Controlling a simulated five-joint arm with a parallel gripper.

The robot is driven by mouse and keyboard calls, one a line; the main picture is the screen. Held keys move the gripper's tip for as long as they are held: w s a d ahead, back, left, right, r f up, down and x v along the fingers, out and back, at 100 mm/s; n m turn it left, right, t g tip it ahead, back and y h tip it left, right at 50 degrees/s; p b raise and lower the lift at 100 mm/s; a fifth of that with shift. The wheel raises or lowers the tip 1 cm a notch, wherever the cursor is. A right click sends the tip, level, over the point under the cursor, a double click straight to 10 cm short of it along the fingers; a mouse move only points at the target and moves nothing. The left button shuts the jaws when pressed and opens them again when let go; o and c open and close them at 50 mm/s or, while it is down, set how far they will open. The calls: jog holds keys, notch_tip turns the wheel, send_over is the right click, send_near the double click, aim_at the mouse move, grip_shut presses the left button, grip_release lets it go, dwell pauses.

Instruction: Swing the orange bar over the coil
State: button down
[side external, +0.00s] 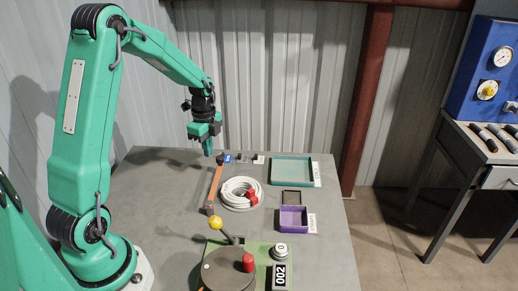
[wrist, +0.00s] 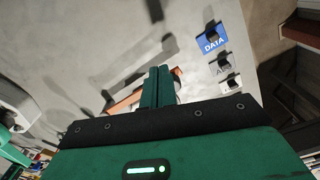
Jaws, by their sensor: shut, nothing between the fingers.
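The orange bar (side external: 215,184) lies on the grey table just left of the coil, running front to back, with a dark block at its near end. The coil (side external: 232,203) is a white cable ring with a red piece on its right side. The bar is beside the coil, not across it. My green gripper (side external: 208,152) is shut and empty above the table, near the bar's far end. In the wrist view its closed fingers (wrist: 158,72) point past the orange bar (wrist: 124,104), which they partly hide. Whether the fingertips touch the bar is unclear.
A teal tray (side external: 291,182), a dark small tray (side external: 291,202) and a purple bin (side external: 280,217) stand right of the coil. A blue DATA tag (wrist: 212,40) and other tagged clips line the far side. A yellow-knobbed lever (side external: 216,222) stands in front. The table's left part is clear.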

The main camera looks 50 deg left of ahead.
jog(key=shift+f, duration=1.25)
jog(key=shift+w+d+r, duration=0.1)
jog(key=shift+w+d, duration=1.55)
jog(key=shift+d, duration=0.15)
jog(key=shift+w+d, duration=0.5)
jog(key=shift+d, duration=0.2)
jog(key=shift+w+d, duration=0.5)
jog(key=shift+d, duration=0.2)
jog(key=shift+w+d, duration=0.25)
jog(key=shift+d, duration=0.4)
jog(key=shift+w+d, duration=0.25)
jog(key=shift+d, duration=0.35)
jog(key=shift+w+d, duration=0.25)
jog(key=shift+d, duration=0.4)
jog(key=shift+w+d, duration=0.2)
jog(key=shift+d, duration=1.05)
jog(key=shift+d, duration=0.1)
jog(key=shift+a, duration=0.65)
